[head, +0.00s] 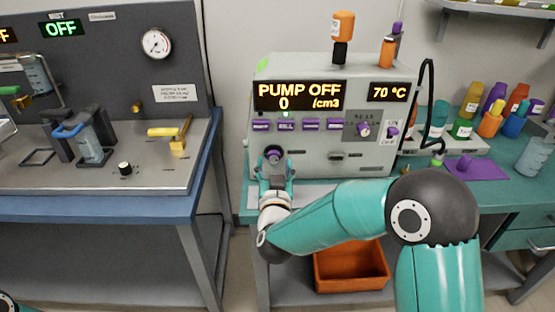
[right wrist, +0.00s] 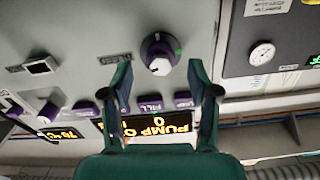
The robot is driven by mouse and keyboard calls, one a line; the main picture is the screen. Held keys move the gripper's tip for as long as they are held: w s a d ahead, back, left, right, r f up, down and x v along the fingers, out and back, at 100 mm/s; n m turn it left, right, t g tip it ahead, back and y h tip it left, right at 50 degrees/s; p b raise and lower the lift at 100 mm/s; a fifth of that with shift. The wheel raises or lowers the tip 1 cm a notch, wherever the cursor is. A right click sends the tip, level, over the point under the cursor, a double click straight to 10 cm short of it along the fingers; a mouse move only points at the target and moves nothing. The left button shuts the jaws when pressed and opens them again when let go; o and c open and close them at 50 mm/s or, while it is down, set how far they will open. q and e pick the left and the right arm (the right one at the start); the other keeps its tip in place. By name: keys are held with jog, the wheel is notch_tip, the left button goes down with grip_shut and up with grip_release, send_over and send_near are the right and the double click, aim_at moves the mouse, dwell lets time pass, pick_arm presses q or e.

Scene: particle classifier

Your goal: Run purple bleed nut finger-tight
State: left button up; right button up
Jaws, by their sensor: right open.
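The purple bleed nut appears to be the round purple knob with a pale centre (head: 273,153) on the lower left of the grey pump unit's front panel. It also shows in the right wrist view (right wrist: 157,46), with a green mark on its rim. My right gripper (head: 276,168) is in front of it, with the teal fingers below the knob's face. In the right wrist view the open fingers (right wrist: 160,78) point toward the knob, with a gap between them and nothing held. Whether a fingertip touches the knob cannot be told. My left gripper is not in view.
The pump unit's display (head: 299,96) reads PUMP OFF, above a row of purple buttons. Another purple knob (head: 363,129) is further right. Capped bottles (head: 468,109) stand at the right of the bench. An orange bin (head: 351,270) is below. A mist station (head: 110,100) stands left.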

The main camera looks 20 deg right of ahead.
jog(key=shift+x, duration=1.05)
